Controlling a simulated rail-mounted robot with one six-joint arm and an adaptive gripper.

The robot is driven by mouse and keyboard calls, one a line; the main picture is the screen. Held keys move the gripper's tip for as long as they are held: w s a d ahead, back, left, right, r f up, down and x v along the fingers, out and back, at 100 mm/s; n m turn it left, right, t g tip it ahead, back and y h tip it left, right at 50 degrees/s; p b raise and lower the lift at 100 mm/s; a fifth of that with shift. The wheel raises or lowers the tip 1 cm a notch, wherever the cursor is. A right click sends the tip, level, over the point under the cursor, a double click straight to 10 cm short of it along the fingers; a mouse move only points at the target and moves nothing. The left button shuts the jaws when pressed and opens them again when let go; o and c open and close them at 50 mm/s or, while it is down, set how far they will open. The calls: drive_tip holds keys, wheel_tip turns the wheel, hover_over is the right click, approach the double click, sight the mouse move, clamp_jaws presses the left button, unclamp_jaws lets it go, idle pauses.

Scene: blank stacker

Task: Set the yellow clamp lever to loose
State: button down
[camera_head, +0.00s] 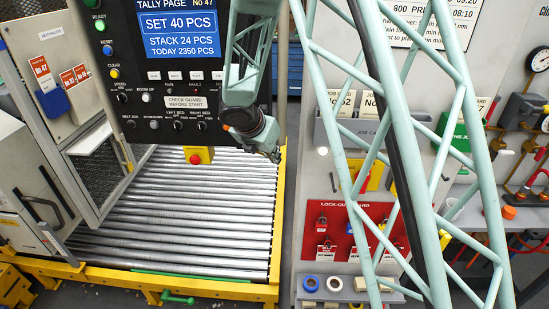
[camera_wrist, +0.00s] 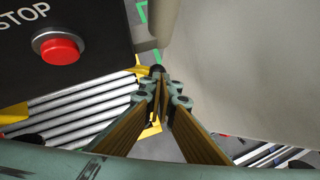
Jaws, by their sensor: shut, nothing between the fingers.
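My gripper (camera_head: 274,156) is at the right edge of the roller bed, below the control panel's right corner. In the wrist view my gripper (camera_wrist: 163,80) has its fingertips together, with nothing seen between them. Just beyond the tips is a small yellow piece (camera_wrist: 146,73) with a dark round end. It may be the yellow clamp lever, but the fingertips partly cover it and I cannot tell its setting or whether they touch it. In the head view I cannot make out the lever; my arm covers that area.
The control panel (camera_head: 183,85) hangs left of my gripper. A red stop button (camera_wrist: 60,48) on a dark face is close at left in the wrist view; a pale surface (camera_wrist: 250,65) is close at right. Metal rollers (camera_head: 180,222) lie below. A red lock-out board (camera_head: 310,242) stands right.

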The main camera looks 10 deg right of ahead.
drive_tip(key=s+f+p+v, duration=0.1)
drive_tip(key=p+v, duration=0.1)
drive_tip(key=v, duration=1.1)
drive_tip(key=shift+s+a, duration=0.2)
drive_tip(key=shift+s, duration=0.15)
drive_tip(key=shift+a, duration=0.15)
